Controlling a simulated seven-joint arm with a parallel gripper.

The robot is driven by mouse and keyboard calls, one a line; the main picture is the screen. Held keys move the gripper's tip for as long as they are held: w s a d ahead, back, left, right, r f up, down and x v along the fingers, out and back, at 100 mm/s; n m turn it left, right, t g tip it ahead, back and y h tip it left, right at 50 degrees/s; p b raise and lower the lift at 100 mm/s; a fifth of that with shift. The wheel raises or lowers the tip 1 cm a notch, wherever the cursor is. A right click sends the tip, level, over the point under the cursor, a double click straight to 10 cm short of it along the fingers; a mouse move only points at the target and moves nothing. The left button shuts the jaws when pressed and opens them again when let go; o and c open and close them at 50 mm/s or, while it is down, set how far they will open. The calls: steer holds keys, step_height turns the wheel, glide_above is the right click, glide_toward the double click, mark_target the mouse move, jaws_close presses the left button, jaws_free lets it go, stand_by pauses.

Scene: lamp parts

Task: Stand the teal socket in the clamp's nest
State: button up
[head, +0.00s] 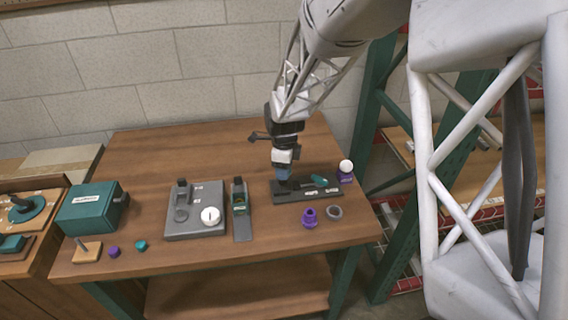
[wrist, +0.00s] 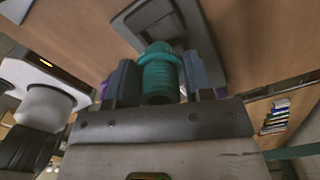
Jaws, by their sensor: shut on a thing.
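My gripper (head: 283,175) points down over the left end of a dark, low base (head: 293,198) with a teal lever-like part (head: 320,181); this looks like the clamp. In the wrist view my gripper (wrist: 160,70) is shut on the teal socket (wrist: 160,76), a ribbed, threaded piece between the two blue-grey fingers. Beyond the socket, a dark grey piece with a rounded outline (wrist: 186,32) shows against the wood. The head view does not show the held socket clearly, and the nest cannot be made out. Whether the socket touches the base, I cannot tell.
A white ball on a purple base (head: 346,168), a purple socket (head: 309,216) and a grey ring (head: 334,211) lie close to the dark base. A narrow upright device (head: 241,222), a grey fixture (head: 195,232) and a teal box (head: 88,210) stand left. The back of the table is clear.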

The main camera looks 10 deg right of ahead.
steer(key=shift+f, duration=1.15)
steer(key=shift+f, duration=1.55)
stand_by(2.3)
steer(key=o, duration=1.1)
steer(key=shift+c, duration=0.2)
steer(key=shift+r, duration=3.9)
